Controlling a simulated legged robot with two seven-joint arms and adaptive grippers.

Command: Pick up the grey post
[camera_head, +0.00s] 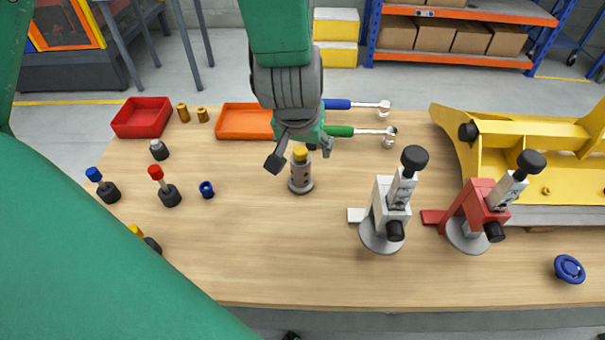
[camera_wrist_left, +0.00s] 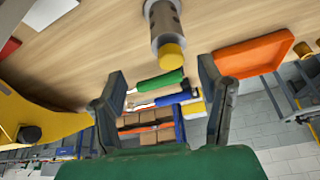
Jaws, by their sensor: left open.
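The grey post (camera_head: 300,178) is a short grey cylinder with holes, a wider base and a yellow top. It stands upright on the wooden table (camera_head: 280,260) near the middle. In the left wrist view the post (camera_wrist_left: 164,25) shows at the top, its yellow end pointing toward the jaws. My right gripper is not seen.
A white clamp (camera_head: 383,205) and a red clamp (camera_head: 470,212) stand to the right, before a yellow frame (camera_head: 530,140). Black-handled pieces (camera_head: 168,190) stand left. The table's front middle is clear.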

